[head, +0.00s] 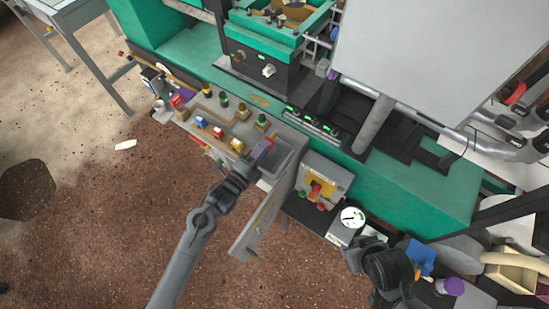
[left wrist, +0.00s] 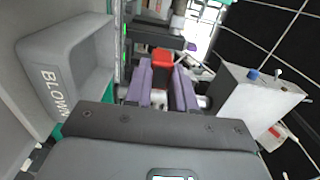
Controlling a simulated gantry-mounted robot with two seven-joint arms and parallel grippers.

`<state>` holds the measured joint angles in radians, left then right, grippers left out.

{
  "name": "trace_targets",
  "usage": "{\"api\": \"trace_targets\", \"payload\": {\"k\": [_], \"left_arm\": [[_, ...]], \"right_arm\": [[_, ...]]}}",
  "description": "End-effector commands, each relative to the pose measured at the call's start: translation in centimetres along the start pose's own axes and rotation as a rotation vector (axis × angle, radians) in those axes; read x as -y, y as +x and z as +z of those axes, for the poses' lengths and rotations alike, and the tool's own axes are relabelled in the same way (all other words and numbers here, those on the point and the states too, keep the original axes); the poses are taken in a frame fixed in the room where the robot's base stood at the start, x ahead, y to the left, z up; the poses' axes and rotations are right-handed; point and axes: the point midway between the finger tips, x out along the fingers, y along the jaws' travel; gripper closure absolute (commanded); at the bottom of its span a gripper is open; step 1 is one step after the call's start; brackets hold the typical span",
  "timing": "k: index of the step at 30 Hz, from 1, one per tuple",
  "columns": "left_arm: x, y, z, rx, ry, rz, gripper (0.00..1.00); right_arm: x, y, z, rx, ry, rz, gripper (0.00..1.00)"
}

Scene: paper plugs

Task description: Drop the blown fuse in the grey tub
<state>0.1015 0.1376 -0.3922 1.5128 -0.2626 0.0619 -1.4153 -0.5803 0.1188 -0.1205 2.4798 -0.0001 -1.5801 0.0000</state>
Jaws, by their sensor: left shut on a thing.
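My left gripper (head: 264,148) is shut on a small fuse with a red end, and it shows large in the left wrist view (left wrist: 160,88) with purple finger pads. The grey tub (head: 284,160) lies close by the gripper in the head view. In the left wrist view the tub (left wrist: 85,58) is at the left, with "BLOWN" lettered on its front, apart from the fuse. A dark wrist part of my right arm seems to show at the lower right; its fingers are not clear.
A bench panel with coloured fuse holders (head: 218,132) is left of the tub. A grey door (head: 262,222) stands open below it. A switch box with a red and yellow handle (head: 318,187) and a dial gauge (head: 351,216) are to the right. The green machine (head: 400,185) stands behind.

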Motion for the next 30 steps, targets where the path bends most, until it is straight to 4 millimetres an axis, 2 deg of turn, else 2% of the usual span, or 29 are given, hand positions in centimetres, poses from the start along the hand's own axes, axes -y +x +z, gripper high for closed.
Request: {"api": "trace_targets", "payload": {"k": [1,3,14,15,20,30], "left_arm": [[-0.78,0.0,0.02,0.001,0.0,-0.001,1.0],[-1.11,-0.01,0.03,0.001,0.0,-0.001,1.0],[-1.24,-0.02,0.02,0.0,0.0,-0.001,1.0],[-1.24,-0.02,0.02,0.0,0.0,-0.001,0.7],[-1.25,-0.02,0.02,0.0,0.0,-0.001,0.46],[-1.29,-0.25,0.03,0.001,0.0,0.001,0.46]], "right_arm": [[-0.03,0.73,0.25,0.001,-0.002,0.002,0.57],[-0.09,1.0,0.36,0.001,-0.004,0.004,0.57],[-0.13,1.08,0.4,0.001,-0.006,0.005,0.57],[-0.12,1.08,0.39,0.001,-0.005,0.005,0.57],[-0.05,1.07,0.37,0.001,-0.002,0.003,0.57],[0.1,1.01,0.31,0.0,0.004,-0.002,0.57]]}}
